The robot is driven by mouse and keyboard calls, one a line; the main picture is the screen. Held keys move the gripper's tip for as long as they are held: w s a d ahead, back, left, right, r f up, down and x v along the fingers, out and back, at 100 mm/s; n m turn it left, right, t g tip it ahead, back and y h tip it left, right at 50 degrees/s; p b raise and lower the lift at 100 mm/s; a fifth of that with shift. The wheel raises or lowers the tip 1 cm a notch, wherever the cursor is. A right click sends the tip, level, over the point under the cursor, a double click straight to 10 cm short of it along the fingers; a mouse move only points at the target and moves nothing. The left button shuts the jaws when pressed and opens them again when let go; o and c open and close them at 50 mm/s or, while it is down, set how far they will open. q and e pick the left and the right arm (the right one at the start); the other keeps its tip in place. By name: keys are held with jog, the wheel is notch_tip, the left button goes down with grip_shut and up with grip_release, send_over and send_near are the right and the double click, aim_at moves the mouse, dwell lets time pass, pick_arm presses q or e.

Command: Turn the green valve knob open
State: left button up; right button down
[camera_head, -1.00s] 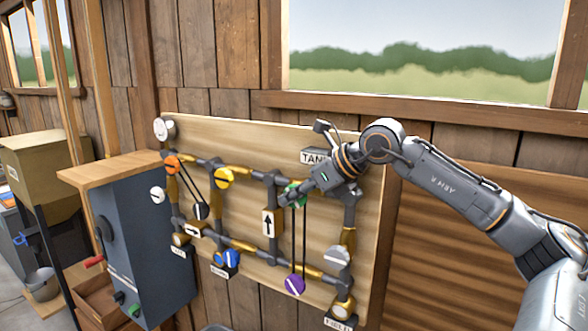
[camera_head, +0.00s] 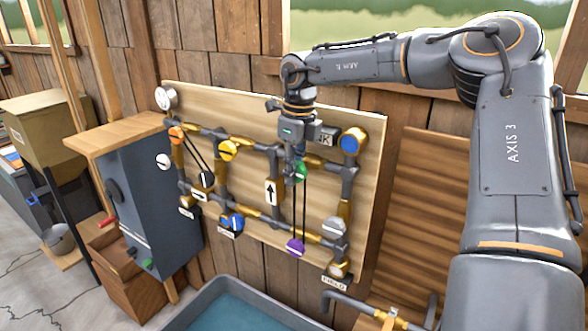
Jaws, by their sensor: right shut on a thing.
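The green valve knob (camera_head: 302,171) sits on the pipe board (camera_head: 240,108), in the middle right of the head view. My right gripper (camera_head: 295,170) reaches down to it from above and is shut on it. The fingers hide part of the knob, so its turn angle cannot be read. Two dark belt lines run from it down to a purple knob (camera_head: 295,246). My left gripper is not in view.
The board also has orange (camera_head: 176,134), yellow (camera_head: 228,150) and blue (camera_head: 349,144) knobs close by, plus a gauge (camera_head: 166,98). A grey cabinet (camera_head: 150,205) stands at left. A water trough (camera_head: 240,305) lies below the board.

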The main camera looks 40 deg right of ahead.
jog(key=shift+g, duration=0.6)
jog(key=c, duration=1.6)
grip_release()
jog(key=shift+o, duration=0.2)
notch_tip(320, 180, up, 12)
jog(key=shift+w+f, duration=0.1)
